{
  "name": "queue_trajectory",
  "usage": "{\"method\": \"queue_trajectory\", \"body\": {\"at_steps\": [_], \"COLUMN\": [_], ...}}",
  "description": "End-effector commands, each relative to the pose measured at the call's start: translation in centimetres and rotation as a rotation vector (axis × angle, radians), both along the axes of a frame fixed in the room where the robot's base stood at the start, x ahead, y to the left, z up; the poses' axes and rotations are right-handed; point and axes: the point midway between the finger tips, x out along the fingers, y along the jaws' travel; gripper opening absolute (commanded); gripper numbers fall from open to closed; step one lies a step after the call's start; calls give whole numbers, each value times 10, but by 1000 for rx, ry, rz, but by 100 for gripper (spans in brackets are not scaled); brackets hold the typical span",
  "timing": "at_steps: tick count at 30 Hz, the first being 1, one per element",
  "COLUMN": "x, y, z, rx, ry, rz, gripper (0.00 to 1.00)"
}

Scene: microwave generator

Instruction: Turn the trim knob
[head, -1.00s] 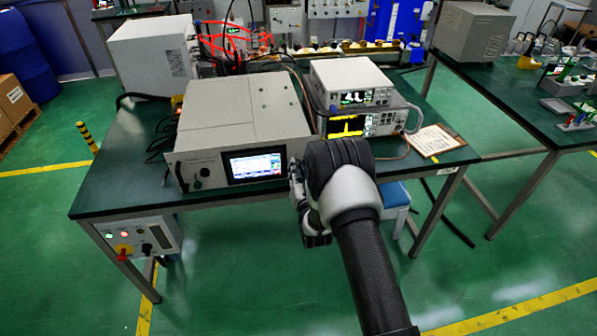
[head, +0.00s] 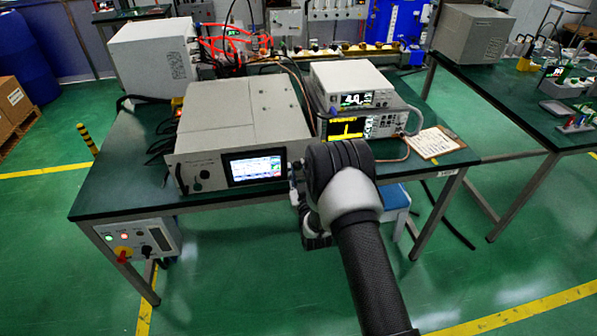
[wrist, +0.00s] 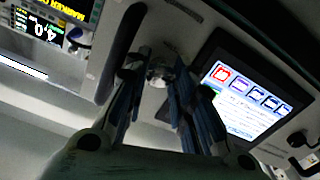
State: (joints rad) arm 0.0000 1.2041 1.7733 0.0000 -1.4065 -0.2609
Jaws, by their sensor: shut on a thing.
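The generator (head: 235,115) is a grey box with a lit screen (head: 253,167) on its front panel. My gripper (wrist: 158,66) reaches the panel just right of the screen in the head view, where my own arm mostly hides it. In the wrist view its two fingers stand on either side of a small light metallic knob (wrist: 157,77), the trim knob, and are shut on it. The lit screen (wrist: 245,100) shows right of the fingers there. The knob itself cannot be made out in the head view.
Two stacked instruments (head: 350,100) with displays stand right of the generator. A clipboard (head: 433,142) lies at the table's right end. A control box (head: 138,240) with a red-and-yellow switch hangs below the table's left front. The floor in front is clear.

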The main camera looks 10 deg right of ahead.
Motion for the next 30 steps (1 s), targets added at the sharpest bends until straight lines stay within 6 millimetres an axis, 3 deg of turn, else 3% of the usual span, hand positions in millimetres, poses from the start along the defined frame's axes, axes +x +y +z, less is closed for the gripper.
{"method": "queue_trajectory", "body": {"at_steps": [10, 11, 15, 25, 30], "x": [0, 0, 0, 0, 0], "y": [0, 0, 0, 0, 0], "z": [-1, -1, -1, 0, 0], "rx": [-2, -2, -1, 12, 120], "ry": [1, 1, 1, 0, 0], "rz": [0, 0, 0, -1, -1], "gripper": [0, 24, 32, 32, 32]}}
